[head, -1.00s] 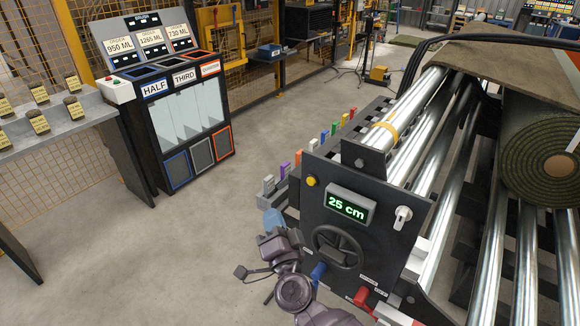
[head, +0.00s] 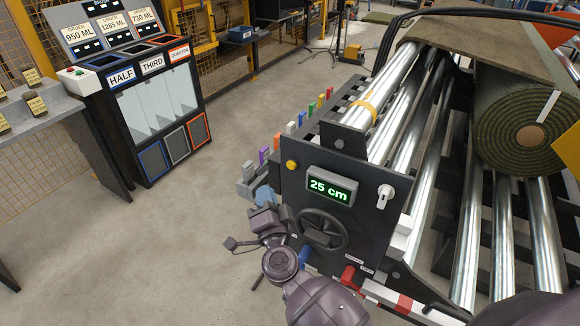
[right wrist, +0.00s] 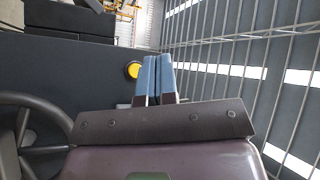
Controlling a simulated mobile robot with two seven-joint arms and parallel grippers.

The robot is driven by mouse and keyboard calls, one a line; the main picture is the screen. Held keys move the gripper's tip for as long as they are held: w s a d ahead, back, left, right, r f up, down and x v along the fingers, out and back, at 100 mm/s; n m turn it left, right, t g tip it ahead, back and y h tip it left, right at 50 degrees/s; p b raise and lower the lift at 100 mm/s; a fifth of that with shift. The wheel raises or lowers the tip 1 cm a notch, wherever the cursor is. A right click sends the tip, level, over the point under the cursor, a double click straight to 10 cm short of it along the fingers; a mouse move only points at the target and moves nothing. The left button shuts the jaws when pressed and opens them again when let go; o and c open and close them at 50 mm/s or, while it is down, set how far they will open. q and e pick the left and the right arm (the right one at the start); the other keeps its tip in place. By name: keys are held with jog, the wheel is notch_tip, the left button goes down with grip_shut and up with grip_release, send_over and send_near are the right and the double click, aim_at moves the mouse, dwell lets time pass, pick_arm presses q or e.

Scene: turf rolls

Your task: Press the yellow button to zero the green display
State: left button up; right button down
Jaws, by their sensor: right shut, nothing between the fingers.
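The yellow button (head: 292,165) sits at the upper left of the black front panel (head: 365,232) of the roller machine. The green display (head: 331,189) beside it reads "25 cm". My right gripper (head: 264,194) is below and left of the button in the head view, apart from it. Its blue fingers are partly hidden by the wrist. In the right wrist view the gripper (right wrist: 157,74) is shut and empty, with the yellow button (right wrist: 133,70) just left of the fingertips. My left gripper is not in view.
The panel also carries a black handwheel (head: 322,230), a white knob (head: 385,195), a blue handle (head: 305,256) and a red handle (head: 348,275). Several coloured tabs line the machine's left edge. A turf roll (head: 525,125) lies at the right. Open floor (head: 190,230) is at the left.

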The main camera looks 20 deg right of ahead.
aim_at(291, 165)
jog(key=w+d, duration=0.4)
jog(key=d, duration=0.1)
jog(key=shift+d, duration=0.25)
jog(key=shift+w, duration=0.1)
dwell(1.0)
dwell(0.7)
jog(key=shift+w+d, duration=0.15)
jog(key=shift+w+d, duration=0.1)
jog(key=shift+d, duration=0.05)
dwell(0.3)
